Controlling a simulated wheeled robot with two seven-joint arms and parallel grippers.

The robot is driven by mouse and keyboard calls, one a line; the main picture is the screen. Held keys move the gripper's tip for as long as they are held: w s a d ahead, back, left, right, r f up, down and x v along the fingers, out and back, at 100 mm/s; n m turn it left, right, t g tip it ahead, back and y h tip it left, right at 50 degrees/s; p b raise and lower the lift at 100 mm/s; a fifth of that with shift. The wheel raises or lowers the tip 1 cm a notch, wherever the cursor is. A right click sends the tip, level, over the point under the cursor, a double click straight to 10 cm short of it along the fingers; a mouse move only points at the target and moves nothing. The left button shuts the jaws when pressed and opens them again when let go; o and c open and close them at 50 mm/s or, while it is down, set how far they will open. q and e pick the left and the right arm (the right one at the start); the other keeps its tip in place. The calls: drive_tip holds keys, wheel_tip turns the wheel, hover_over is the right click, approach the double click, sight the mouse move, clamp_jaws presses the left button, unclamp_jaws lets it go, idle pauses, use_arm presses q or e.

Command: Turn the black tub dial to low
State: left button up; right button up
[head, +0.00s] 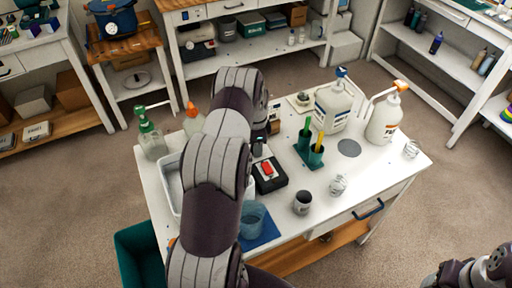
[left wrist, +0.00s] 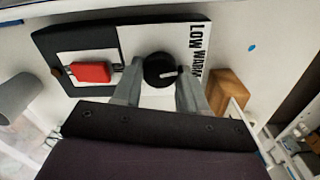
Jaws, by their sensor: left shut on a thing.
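The round black dial (left wrist: 158,69) with a pale pointer mark sits on a black-and-white control box (left wrist: 62,42). The words LOW and WARM are printed beside it, and the mark points right, toward the WARM lettering. My left gripper (left wrist: 160,76) has a finger on either side of the dial and is shut on it. A red switch (left wrist: 90,72) is on the same panel. In the head view the box's red switch (head: 267,169) shows, but my left arm hides the dial. Part of my right arm shows at the lower right; its gripper is out of frame.
On the white table stand a green cup stand (head: 308,155), a white pump jug (head: 333,105), a white bottle (head: 383,120), a dark cup (head: 302,202) and a blue cup (head: 254,221). A white tray (head: 168,208) lies left of my arm. The table's right front is mostly clear.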

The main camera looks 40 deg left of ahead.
use_arm(q)
drive_tip(key=n+b, duration=0.1)
drive_tip(key=n, duration=0.2)
drive_tip(key=shift+n, duration=0.3)
drive_tip(key=n, duration=0.4)
drive_tip(key=shift+b, duration=0.3)
drive_tip(key=shift+r+n, duration=0.1)
drive_tip(key=shift+n, duration=0.2)
drive_tip(key=o, duration=1)
drive_tip(key=shift+o, duration=0.2)
